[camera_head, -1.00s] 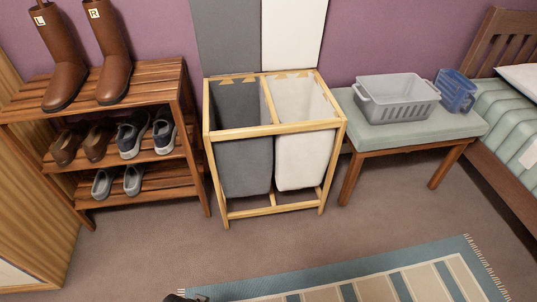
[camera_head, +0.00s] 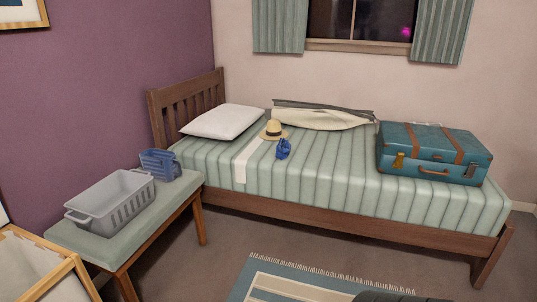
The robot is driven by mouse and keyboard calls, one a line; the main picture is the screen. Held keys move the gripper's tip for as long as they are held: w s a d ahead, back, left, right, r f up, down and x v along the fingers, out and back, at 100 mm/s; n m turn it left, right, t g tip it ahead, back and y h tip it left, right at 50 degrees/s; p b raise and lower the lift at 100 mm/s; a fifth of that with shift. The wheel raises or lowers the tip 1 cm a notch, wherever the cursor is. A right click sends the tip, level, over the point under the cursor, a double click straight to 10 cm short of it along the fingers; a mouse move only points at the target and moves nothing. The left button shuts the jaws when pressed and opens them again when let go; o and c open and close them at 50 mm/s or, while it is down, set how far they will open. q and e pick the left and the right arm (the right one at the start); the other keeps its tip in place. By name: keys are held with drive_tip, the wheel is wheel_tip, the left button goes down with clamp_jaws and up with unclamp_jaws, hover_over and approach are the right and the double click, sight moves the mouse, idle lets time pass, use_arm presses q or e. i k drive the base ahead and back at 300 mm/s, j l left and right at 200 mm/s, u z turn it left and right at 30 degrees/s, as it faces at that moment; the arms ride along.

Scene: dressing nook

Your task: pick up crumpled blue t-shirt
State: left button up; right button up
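A small crumpled blue cloth (camera_head: 283,149), which looks like the t-shirt, lies on the striped green bed (camera_head: 330,180). It is just in front of a straw hat (camera_head: 273,130) and beside a white strip across the bedspread. Neither of my grippers shows in the head view. A dark rounded shape at the bottom edge is too cut off to identify.
A bench (camera_head: 150,222) at the left holds a grey basket (camera_head: 112,200) and a blue basket (camera_head: 161,164). A teal suitcase (camera_head: 434,152), a pillow (camera_head: 222,121) and a cream garment bag (camera_head: 320,118) are on the bed. The rug (camera_head: 300,284) lies in front on open floor.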

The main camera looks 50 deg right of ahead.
sight(283, 149)
drive_tip(key=z, duration=1.85)
